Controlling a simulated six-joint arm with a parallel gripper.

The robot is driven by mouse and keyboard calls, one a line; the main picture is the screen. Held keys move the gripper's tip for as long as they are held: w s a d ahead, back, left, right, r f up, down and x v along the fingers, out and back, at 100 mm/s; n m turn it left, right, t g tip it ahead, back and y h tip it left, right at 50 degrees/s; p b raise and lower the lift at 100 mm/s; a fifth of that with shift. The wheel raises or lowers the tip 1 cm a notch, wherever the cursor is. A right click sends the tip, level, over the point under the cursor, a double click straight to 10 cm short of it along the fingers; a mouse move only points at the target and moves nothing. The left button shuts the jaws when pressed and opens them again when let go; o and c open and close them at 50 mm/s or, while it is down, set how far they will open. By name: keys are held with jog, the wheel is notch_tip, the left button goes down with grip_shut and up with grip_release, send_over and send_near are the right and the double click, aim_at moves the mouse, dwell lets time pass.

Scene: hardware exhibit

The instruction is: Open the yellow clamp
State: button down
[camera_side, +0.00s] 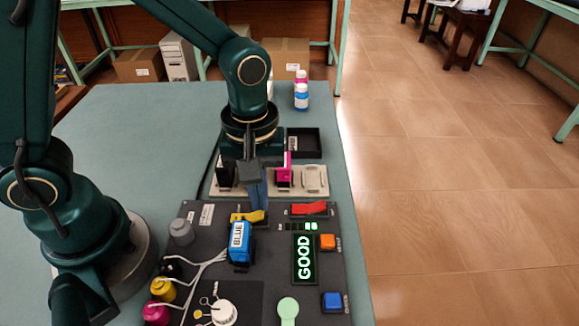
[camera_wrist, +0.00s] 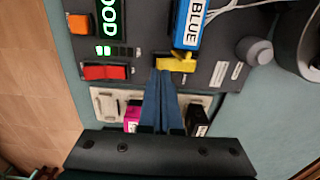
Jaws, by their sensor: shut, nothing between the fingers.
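The yellow clamp (camera_side: 247,216) sits on the dark panel just behind the blue block marked BLUE (camera_side: 240,243). In the wrist view the clamp (camera_wrist: 178,64) lies low across the panel at the end of that block (camera_wrist: 193,22). My gripper (camera_side: 259,207) points down at the panel's back edge, with its blue fingers together and nothing between them. In the wrist view the fingertips (camera_wrist: 164,72) are at the clamp's near edge and overlap it slightly. Whether they touch it I cannot tell.
Behind my gripper, a pale rack (camera_side: 315,180) holds a magenta cartridge (camera_side: 284,177) and a black cartridge (camera_wrist: 198,122). The panel also has a lit GOOD display (camera_side: 303,258), an orange button (camera_side: 327,242) and a grey knob (camera_side: 181,232).

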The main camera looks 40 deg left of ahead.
aim_at(257, 213)
jog(key=shift+f, duration=0.65)
jog(key=shift+r, duration=3.55)
jog(key=shift+f+m, duration=0.1)
jog(key=shift+m, duration=0.4)
jog(key=shift+s+f+m, duration=0.1)
jog(key=shift+s+m, duration=0.2)
jog(key=shift+m, duration=0.3)
jog(key=s+a+r+m+t, duration=0.5)
jog(key=s+a+r+m, duration=0.1)
jog(key=shift+a+r+m+t, duration=0.15)
jog(key=shift+a+m+t, duration=0.15)
jog(key=shift+m, duration=0.1)
